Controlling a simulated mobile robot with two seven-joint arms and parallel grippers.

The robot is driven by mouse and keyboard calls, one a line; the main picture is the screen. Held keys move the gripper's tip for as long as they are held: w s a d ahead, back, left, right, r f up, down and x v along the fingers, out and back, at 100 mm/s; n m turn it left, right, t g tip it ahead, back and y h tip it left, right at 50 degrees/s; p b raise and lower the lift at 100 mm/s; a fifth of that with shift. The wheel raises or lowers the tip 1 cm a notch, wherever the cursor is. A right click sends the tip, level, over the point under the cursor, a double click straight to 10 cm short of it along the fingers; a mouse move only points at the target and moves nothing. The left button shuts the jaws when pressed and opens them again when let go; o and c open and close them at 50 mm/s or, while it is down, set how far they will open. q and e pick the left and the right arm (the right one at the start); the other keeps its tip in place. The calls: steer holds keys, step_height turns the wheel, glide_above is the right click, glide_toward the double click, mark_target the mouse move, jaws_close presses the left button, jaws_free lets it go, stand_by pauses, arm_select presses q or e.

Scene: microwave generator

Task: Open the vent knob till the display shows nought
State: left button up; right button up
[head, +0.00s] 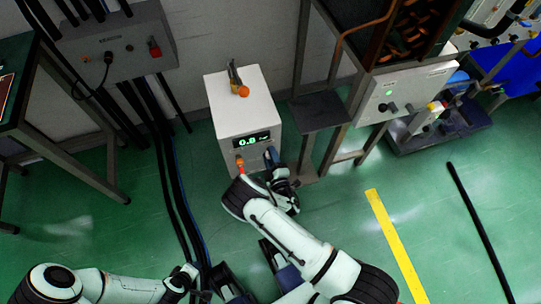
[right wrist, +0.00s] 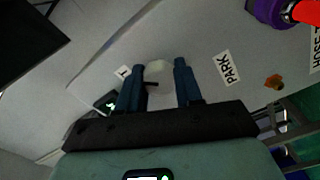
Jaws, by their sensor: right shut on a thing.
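The white box (head: 225,100) stands on the floor in the middle of the head view. Its front display (head: 247,140) shows green digits that look like 0.8. My right gripper (head: 274,158) is at the box's front face, right of and below the display. In the right wrist view its two blue fingers (right wrist: 162,82) are on either side of a small pale vent knob (right wrist: 158,68), shut on it. A PARK label (right wrist: 226,67) is to the right of the knob. My left gripper (head: 192,280) is low in the head view; its fingers are not clear.
An orange fitting (head: 240,161) sits on the box's front, left of my right gripper. An orange-handled valve (head: 243,91) is on top. Dark cables (head: 172,190) run along the floor at left. A metal frame (head: 320,112) stands close at right. A yellow floor stripe (head: 395,245) lies on open floor.

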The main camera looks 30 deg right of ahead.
steer(key=n, duration=0.5)
steer(key=shift+a, duration=0.15)
steer(key=shift+n+b, duration=0.3)
steer(key=shift+n, duration=0.4)
steer(key=o, duration=1)
steer(key=shift+o, duration=0.2)
